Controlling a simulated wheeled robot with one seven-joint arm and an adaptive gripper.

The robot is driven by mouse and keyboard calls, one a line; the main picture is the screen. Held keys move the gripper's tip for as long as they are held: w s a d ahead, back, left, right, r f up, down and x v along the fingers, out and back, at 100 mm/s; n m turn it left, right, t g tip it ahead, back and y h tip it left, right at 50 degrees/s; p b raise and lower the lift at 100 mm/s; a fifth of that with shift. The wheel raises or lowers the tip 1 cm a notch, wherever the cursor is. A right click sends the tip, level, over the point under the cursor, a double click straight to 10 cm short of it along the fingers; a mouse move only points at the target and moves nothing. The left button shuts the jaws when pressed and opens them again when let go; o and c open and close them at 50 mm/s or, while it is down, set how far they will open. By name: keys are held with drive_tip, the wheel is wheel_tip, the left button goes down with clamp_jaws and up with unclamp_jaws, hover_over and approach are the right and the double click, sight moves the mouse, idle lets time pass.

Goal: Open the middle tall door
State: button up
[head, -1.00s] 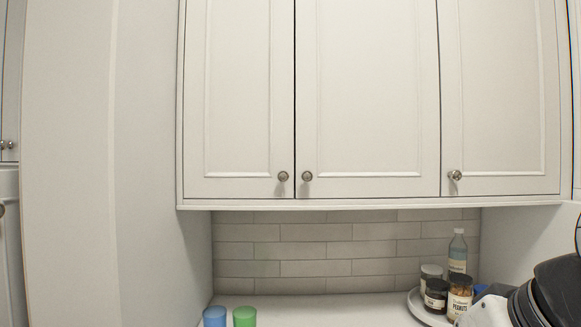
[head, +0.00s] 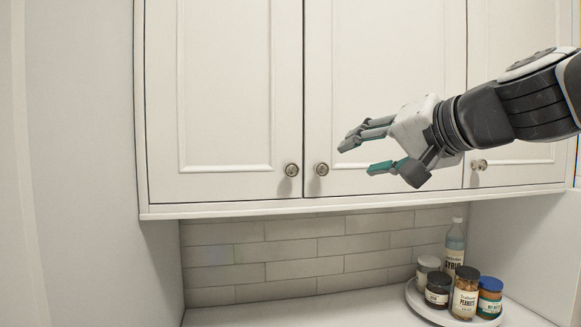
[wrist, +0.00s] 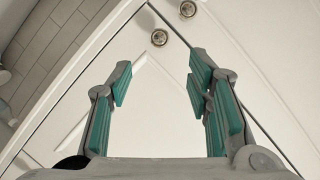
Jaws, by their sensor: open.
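The middle tall door (head: 385,60) is a white panelled upper cabinet door, and it is closed. Its round metal knob (head: 321,169) sits at the lower left corner; in the wrist view this knob (wrist: 159,37) shows just beyond the fingertips, between their lines. My gripper (head: 358,156) is open and empty in front of this door, to the right of the knob and apart from it. In the wrist view its teal-padded fingers (wrist: 160,66) are spread, with nothing between them.
The closed left door (head: 225,80) has its knob (head: 291,170) close beside the middle one. The right door's knob (head: 479,165) is near my wrist. Below, a white tray (head: 431,314) holds a syrup bottle (head: 455,245) and several jars.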

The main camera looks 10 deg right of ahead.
sight(324, 168)
drive_tip(key=x, duration=1.2)
drive_tip(key=shift+a+b, duration=0.15)
drive_tip(key=shift+b, duration=0.15)
drive_tip(key=shift+c, duration=0.3)
clamp_jaws()
